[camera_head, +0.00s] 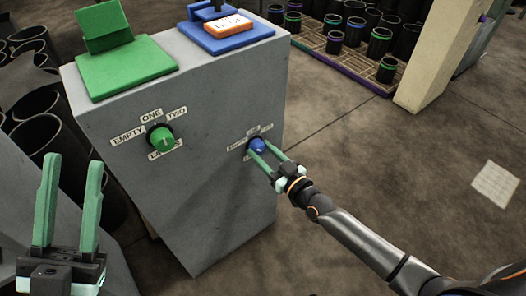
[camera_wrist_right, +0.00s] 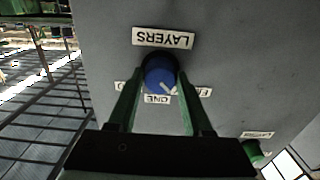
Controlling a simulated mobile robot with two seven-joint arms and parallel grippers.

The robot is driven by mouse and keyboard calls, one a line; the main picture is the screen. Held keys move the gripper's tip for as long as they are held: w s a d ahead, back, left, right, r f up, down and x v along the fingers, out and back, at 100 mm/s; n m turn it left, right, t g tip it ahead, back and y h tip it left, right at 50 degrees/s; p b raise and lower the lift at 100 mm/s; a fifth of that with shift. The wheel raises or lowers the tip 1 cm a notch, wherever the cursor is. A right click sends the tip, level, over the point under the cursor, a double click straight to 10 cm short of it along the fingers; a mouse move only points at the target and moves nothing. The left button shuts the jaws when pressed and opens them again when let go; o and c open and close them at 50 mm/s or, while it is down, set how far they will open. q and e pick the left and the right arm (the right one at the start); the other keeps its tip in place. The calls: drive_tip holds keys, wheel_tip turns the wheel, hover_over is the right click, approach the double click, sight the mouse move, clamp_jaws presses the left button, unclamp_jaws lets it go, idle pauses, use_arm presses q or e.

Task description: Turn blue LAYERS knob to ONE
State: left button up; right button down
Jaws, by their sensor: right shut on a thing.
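The blue LAYERS knob (camera_head: 258,145) is on the grey cabinet's front face, at the right. My right gripper (camera_head: 257,141) is shut on it, one finger on each side. In the right wrist view, upside down, the blue knob (camera_wrist_right: 159,73) sits between the fingers (camera_wrist_right: 160,82), with the LAYERS label (camera_wrist_right: 163,38) above. Its white pointer aims lower right, between the ONE label (camera_wrist_right: 157,99) and the partly hidden label at right. A finger partly covers the label at left. My left gripper (camera_head: 73,163) is open and empty at lower left.
A green knob (camera_head: 162,139) with its own labels is on the same grey cabinet (camera_head: 205,190). Green (camera_head: 125,68) and blue (camera_head: 235,36) stands sit on top. Black sleeves (camera_head: 42,140) stand at left. Floor at right is mostly clear.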

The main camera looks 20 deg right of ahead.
drive_tip(key=shift+m, duration=0.3)
drive_tip(key=m, duration=0.4)
drive_tip(key=shift+m, duration=2)
drive_tip(key=shift+c, duration=1.6)
unclamp_jaws()
